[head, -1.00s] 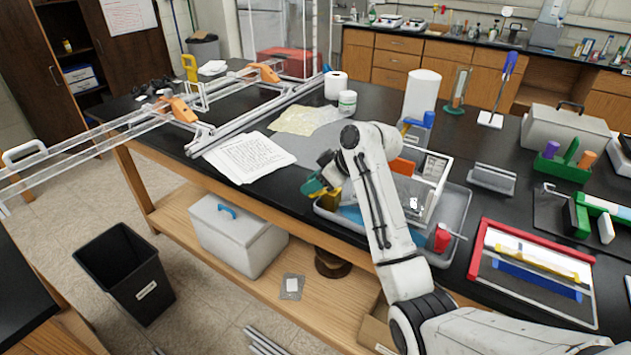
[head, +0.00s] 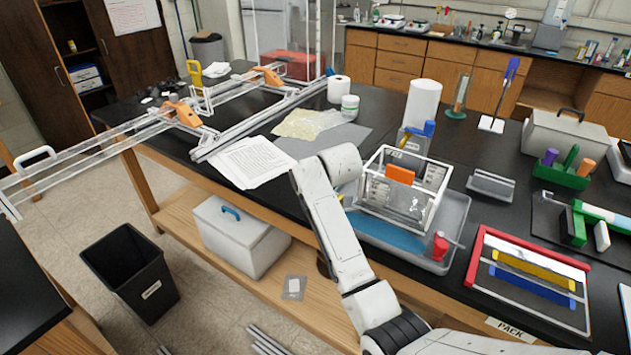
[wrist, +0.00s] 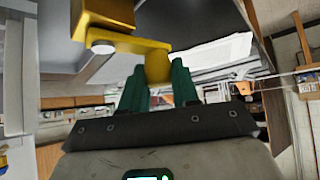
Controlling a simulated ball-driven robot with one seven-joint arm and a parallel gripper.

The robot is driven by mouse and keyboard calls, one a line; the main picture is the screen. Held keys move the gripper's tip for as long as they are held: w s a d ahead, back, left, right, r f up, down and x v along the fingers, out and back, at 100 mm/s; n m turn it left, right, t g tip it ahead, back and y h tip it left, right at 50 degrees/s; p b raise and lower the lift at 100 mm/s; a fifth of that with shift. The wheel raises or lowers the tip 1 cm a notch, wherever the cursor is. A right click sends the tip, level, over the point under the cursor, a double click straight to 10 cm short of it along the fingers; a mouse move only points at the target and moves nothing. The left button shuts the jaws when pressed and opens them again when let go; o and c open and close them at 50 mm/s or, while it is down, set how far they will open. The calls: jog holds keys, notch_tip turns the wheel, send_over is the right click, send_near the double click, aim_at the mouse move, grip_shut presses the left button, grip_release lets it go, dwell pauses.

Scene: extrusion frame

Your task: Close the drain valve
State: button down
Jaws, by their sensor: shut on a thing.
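In the wrist view, the drain valve (wrist: 108,14) is a brass-yellow body at the top left with a yellow handle (wrist: 118,40) reaching to the right. The rounded yellow end of the handle sits between the two green fingertips of my gripper (wrist: 158,76), which is shut on it. In the head view, my gripper and the valve are hidden behind my own arm. A clear-walled tank (head: 437,203) with an orange piece inside stands on a grey tray (head: 456,222). Blue shows along the tray's near side.
A red object (head: 440,246) sits at the tray's right front. A red-edged board (head: 477,250) lies to the right, papers (head: 252,161) to the left. A blue-and-grey holder (head: 415,137) and a white roll (head: 422,103) stand behind. Below are a grey box (head: 243,240) and black bin (head: 128,272).

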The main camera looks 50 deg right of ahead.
jog(key=shift+w+d+m+h, duration=0.1)
jog(key=shift+d+m+h, duration=0.1)
jog(key=shift+m+h, duration=0.25)
jog(key=shift+d+m+g, duration=0.1)
jog(key=shift+m+g, duration=0.15)
jog(key=shift+g, duration=0.05)
jog(key=c, duration=0.9)
grip_release()
jog(key=b+v, duration=0.1)
jog(key=v, duration=0.9)
jog(key=shift+s+r, duration=0.25)
